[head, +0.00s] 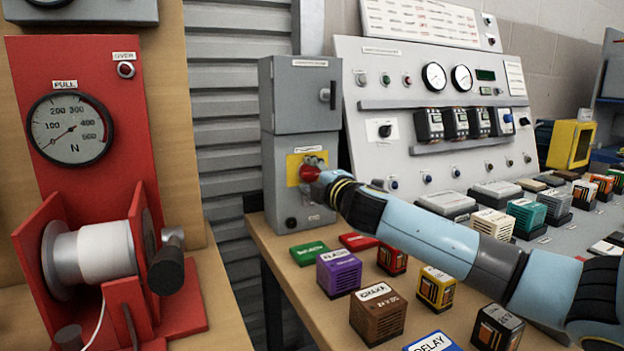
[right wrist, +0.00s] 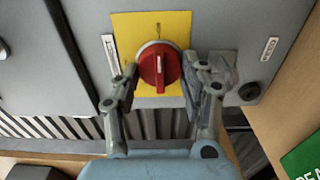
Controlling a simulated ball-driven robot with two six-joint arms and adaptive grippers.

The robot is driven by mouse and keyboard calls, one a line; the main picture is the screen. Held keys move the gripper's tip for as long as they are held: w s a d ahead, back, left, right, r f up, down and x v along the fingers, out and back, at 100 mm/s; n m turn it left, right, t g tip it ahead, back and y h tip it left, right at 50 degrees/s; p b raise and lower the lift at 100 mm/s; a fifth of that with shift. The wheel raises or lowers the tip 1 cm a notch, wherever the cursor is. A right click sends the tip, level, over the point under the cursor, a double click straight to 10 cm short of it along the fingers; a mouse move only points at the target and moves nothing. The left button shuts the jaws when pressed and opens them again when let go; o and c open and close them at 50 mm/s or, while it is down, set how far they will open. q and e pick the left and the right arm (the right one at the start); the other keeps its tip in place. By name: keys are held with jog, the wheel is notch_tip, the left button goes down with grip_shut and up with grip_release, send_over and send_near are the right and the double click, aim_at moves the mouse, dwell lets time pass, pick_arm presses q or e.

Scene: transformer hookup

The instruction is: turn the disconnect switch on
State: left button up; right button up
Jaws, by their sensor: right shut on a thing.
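The disconnect switch is a red rotary knob (right wrist: 159,66) on a yellow plate (right wrist: 125,26). It is on the front of a grey box (head: 292,160) beside the sloped panel. In the head view the red knob (head: 308,172) shows just left of my gripper. My right gripper (head: 322,182) reaches in from the right and is shut on the knob. In the right wrist view its fingers (right wrist: 158,78) lie on both sides of the knob. The knob's raised grip, with a white mark, stands upright in that view. My left gripper is not in view.
A red stand with a force dial (head: 70,130) and a spool (head: 105,250) is at the left. Several labelled blocks, such as a purple one (head: 339,272) and a brown one (head: 378,313), sit on the bench under my right arm. The meter panel (head: 440,60) is behind.

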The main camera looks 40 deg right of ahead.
jog(key=shift+f, duration=0.1)
dwell(0.4)
jog(key=o, duration=1.1)
jog(key=shift+o, duration=0.2)
jog(key=shift+s, duration=0.1)
jog(key=v, duration=1.2)
